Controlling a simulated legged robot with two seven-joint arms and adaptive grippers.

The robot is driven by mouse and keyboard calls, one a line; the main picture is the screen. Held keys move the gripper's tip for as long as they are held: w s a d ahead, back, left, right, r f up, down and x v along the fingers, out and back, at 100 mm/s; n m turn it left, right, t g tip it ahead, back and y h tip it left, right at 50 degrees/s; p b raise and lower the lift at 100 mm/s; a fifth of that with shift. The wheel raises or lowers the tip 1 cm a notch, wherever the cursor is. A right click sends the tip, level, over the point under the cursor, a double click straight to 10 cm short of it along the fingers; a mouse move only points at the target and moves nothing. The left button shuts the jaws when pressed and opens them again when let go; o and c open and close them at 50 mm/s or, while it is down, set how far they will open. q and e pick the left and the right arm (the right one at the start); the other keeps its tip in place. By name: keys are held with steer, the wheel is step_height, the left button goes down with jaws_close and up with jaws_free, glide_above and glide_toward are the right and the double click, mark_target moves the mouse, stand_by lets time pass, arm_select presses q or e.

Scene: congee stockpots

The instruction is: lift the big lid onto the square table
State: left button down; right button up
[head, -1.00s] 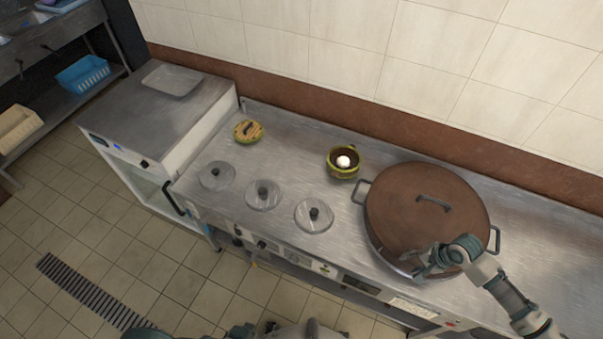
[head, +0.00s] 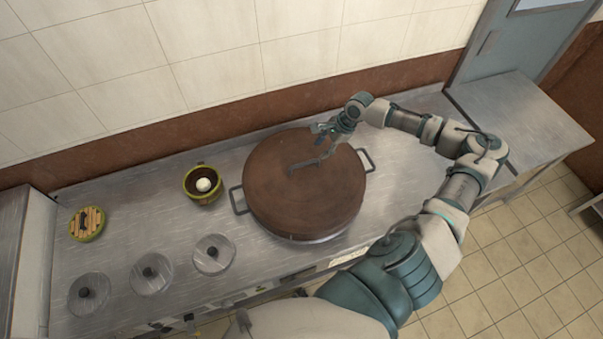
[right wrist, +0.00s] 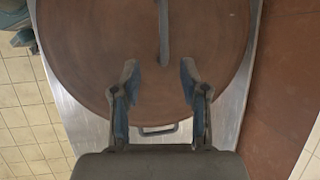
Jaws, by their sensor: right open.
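The big brown lid (head: 300,195) lies flat on the wide pot on the steel counter, covering its mouth. Its dark bar handle (head: 318,160) stands up on the top. My right gripper (head: 323,130) is over the lid's back edge, close to the handle's far end. In the right wrist view the open, empty gripper (right wrist: 160,78) has the lid (right wrist: 90,40) beneath it, and the handle (right wrist: 163,35) lies ahead, in line with the gap between the fingers. The square metal table (head: 520,115) stands at the right, with its top bare. My left gripper is not in view.
A green-rimmed bowl (head: 203,184) with a white ball-shaped thing stands left of the pot. A round wooden-topped item (head: 87,223) and several small round lids (head: 213,254) are farther left. The tiled wall runs behind the counter.

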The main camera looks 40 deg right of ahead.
mark_target(305, 163)
steer(key=x, duration=0.5)
steer(key=d+x, duration=0.1)
steer(key=x, duration=0.1)
steer(key=shift+w+f, duration=0.2)
steer(key=shift+w, duration=0.25)
steer(key=shift+a+f, duration=0.1)
steer(key=shift+a, duration=0.15)
steer(key=x, duration=0.4)
steer(key=shift+a, duration=0.5)
steer(key=shift+w+f, duration=0.15)
steer(key=shift+f, duration=0.2)
steer(key=shift+d+f, duration=0.2)
steer(key=shift+d, duration=0.3)
steer(key=shift+c, duration=0.5)
steer(key=c, duration=0.4)
jaws_close()
steer(key=shift+a+r, duration=0.2)
steer(key=shift+a, duration=0.25)
